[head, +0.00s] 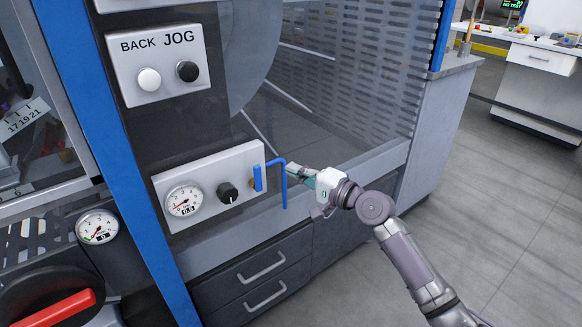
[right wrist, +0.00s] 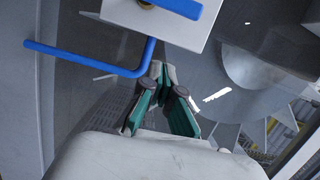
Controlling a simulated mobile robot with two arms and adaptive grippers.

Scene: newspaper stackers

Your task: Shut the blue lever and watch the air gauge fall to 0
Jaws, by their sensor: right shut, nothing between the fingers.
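The blue lever (head: 285,185) is a bent rod at the right end of a pale control box. It has a blue upright part (head: 258,178) beside a brass fitting. The air gauge (head: 184,201) is round and white on the same box; its small display seems to read 0.5. My right gripper (head: 292,170) is shut and empty, with its fingertips close to the right of the lever's bend. In the right wrist view the shut fingertips (right wrist: 162,68) are near the lever's bent rod (right wrist: 90,62); I cannot tell whether they touch. My left gripper is not in view.
A black knob (head: 228,193) sits between gauge and lever. Another gauge (head: 97,227) and a red handle (head: 52,308) are at lower left. A BACK/JOG button box (head: 152,58) is above. Drawers (head: 262,277) are below. The floor at right (head: 500,200) is clear.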

